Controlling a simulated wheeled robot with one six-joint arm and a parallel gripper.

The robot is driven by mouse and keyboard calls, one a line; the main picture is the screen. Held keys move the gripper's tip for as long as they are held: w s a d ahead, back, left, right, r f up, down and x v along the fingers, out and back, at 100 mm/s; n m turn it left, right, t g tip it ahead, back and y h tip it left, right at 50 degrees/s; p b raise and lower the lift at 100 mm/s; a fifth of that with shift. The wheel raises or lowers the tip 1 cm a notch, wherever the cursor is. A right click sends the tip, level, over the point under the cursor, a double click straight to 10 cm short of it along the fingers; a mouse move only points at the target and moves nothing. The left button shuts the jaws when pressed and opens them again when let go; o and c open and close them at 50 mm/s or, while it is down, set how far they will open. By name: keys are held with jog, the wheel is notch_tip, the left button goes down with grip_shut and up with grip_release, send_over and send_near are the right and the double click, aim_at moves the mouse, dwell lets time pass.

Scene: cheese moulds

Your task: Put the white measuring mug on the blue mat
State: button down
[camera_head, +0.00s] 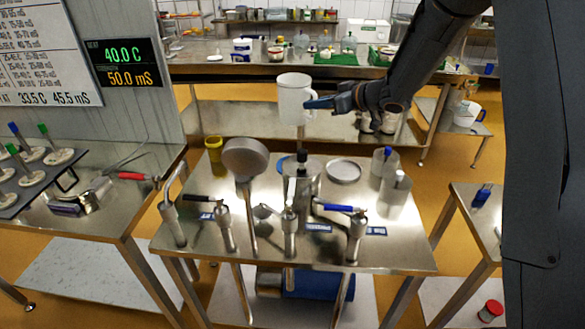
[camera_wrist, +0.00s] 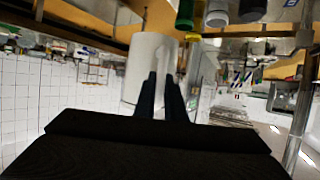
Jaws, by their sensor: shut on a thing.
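The white measuring mug (camera_head: 293,99) is held upright in the air above the far side of the central steel table. My gripper (camera_head: 318,103) is at its right side, shut on its handle. In the wrist view the mug (camera_wrist: 143,65) is just beyond the fingertips (camera_wrist: 161,80), its picture turned over. No blue mat shows clearly. A blue rounded edge (camera_head: 281,164) lies on the table below the mug, mostly hidden behind a steel cylinder, and I cannot tell whether it is the mat.
The central table (camera_head: 270,250) carries steel valves with coloured handles, a round lid (camera_head: 344,171), a yellow cup (camera_head: 214,147) and steel canisters (camera_head: 395,187) at right. A side table (camera_head: 125,215) stands left. A back counter (camera_head: 220,68) holds a green tray (camera_head: 337,59).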

jog(key=shift+a+f+b, duration=0.15)
jog(key=shift+f+b, duration=0.3)
jog(key=shift+f, duration=9.3)
jog(key=c, duration=2.1)
grip_release()
jog(key=shift+f, duration=0.1)
